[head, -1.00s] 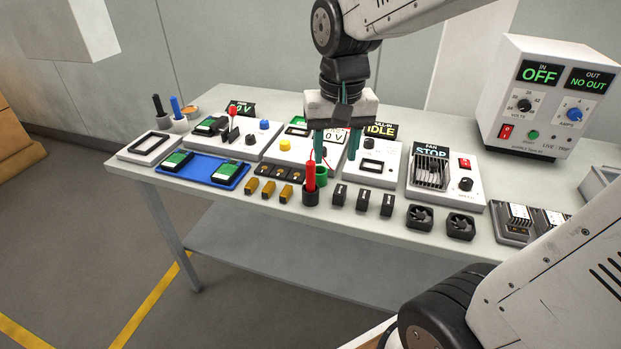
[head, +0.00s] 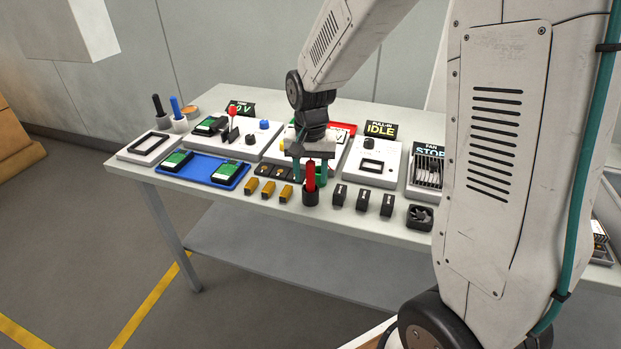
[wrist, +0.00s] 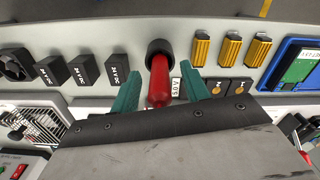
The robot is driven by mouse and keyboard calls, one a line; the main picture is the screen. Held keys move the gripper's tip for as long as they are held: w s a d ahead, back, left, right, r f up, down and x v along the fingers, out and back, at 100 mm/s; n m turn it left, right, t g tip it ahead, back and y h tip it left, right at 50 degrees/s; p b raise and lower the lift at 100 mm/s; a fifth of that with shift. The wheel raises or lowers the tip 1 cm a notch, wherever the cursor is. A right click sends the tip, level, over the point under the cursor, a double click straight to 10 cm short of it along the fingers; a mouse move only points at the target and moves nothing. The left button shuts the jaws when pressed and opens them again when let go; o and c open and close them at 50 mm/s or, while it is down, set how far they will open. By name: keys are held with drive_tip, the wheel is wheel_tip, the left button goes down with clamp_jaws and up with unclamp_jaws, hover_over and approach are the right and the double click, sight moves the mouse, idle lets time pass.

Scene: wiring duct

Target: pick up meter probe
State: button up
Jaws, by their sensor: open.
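The red meter probe (head: 310,176) stands upright in a black holder (head: 310,197) near the table's front edge. In the wrist view the probe (wrist: 159,88) points toward the camera, with its holder (wrist: 159,49) behind it. My gripper (head: 310,175) is open, with its teal fingers at the probe. In the wrist view my gripper (wrist: 160,92) has one finger on each side of the probe, with a gap visible on both sides.
Yellow parts (head: 268,189) lie left of the holder and black 24 VDC blocks (head: 362,199) lie right of it. Behind stand a meter station with a red-edged part and the IDLE station (head: 371,163). A blue tray (head: 200,169) is at left. My arm hides the table's right side.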

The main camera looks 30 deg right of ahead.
drive_tip(key=shift+f, duration=0.8)
clamp_jaws()
wheel_tip(320, 180, up, 10)
drive_tip(key=shift+r, duration=0.1)
drive_tip(key=shift+r, duration=2.95)
